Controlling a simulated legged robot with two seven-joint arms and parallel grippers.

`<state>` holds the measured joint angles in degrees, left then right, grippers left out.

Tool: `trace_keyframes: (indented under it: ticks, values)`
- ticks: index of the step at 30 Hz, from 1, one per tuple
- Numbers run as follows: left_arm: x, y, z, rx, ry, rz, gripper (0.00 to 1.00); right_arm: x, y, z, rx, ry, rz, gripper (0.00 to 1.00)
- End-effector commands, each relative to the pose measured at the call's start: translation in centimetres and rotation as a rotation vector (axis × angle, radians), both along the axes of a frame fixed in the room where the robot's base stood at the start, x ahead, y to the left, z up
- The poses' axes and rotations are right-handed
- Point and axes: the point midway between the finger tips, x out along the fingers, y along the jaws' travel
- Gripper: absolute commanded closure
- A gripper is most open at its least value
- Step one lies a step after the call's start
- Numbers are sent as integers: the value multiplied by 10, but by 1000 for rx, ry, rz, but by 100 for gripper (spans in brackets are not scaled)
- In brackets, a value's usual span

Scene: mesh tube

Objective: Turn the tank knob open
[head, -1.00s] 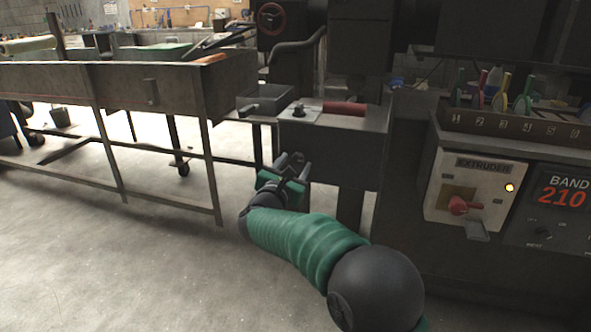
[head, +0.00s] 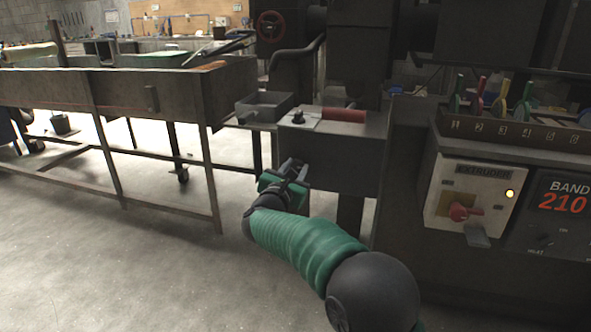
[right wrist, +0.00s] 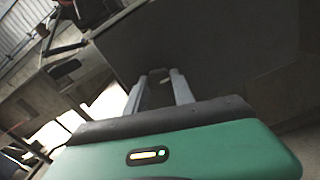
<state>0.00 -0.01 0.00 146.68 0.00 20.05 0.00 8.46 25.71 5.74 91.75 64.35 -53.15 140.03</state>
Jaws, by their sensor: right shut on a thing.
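A dark metal box (head: 322,160) stands at mid-view, with a small black knob (head: 298,115) on a pale plate on its top. My right gripper (head: 297,168) is low at the box's front left, below that top knob and apart from it. In the right wrist view its two grey fingers (right wrist: 159,88) reach toward the box's dark face, shut on a small dark piece (right wrist: 159,96) between them. This piece may be the tank knob; its shape is mostly hidden by the fingers. My left gripper is not in view.
A long metal trough (head: 120,98) on legs runs left. A small open tray (head: 264,107) sits beside the box. A red cylinder (head: 344,115) lies on the box. Floor at front left is clear.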

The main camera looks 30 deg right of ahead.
Motion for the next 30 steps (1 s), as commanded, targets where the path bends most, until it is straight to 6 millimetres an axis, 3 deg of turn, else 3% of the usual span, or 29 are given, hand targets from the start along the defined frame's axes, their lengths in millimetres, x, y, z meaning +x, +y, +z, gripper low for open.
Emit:
trace_keyframes:
  ticks: [11, 30]
  values:
    - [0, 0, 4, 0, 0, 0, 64, 0, 0, 1, -72, 86, 0, 100]
    - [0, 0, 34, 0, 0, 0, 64, 0, 0, 3, -445, 522, 2, 100]
